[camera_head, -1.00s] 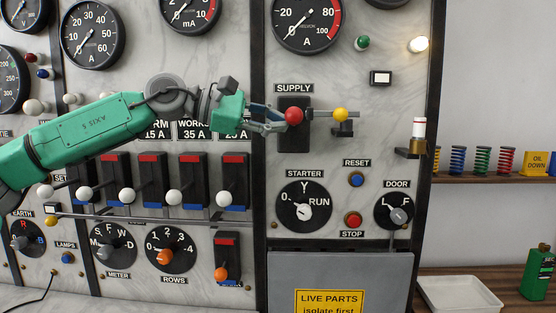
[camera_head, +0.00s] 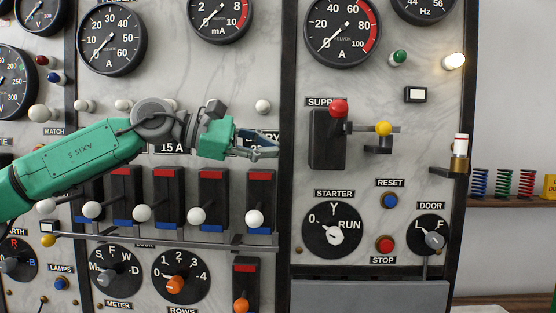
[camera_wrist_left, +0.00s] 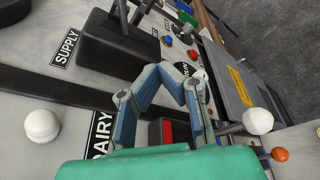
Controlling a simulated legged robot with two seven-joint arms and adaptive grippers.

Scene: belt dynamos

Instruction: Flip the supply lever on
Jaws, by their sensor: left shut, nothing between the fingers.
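The supply switch is a black block (camera_head: 326,145) on the grey panel, under the partly hidden SUPPLY label (camera_head: 318,102). Its lever ends in a red ball (camera_head: 338,108), which stands at the top of the block. My left gripper (camera_head: 272,149) is left of the block, apart from it and from the red ball. Its fingers are shut and empty. The left wrist view shows the fingers (camera_wrist_left: 178,78) near the block (camera_wrist_left: 115,45) and the SUPPLY label (camera_wrist_left: 67,47); the red ball does not show there. My right gripper is not in view.
A yellow ball (camera_head: 383,129) on a horizontal bar sits right of the supply block. The starter dial (camera_head: 332,229) is below it. A row of white-knobbed levers (camera_head: 254,218) lies below my left gripper. A dark vertical strip (camera_head: 287,200) divides the panels.

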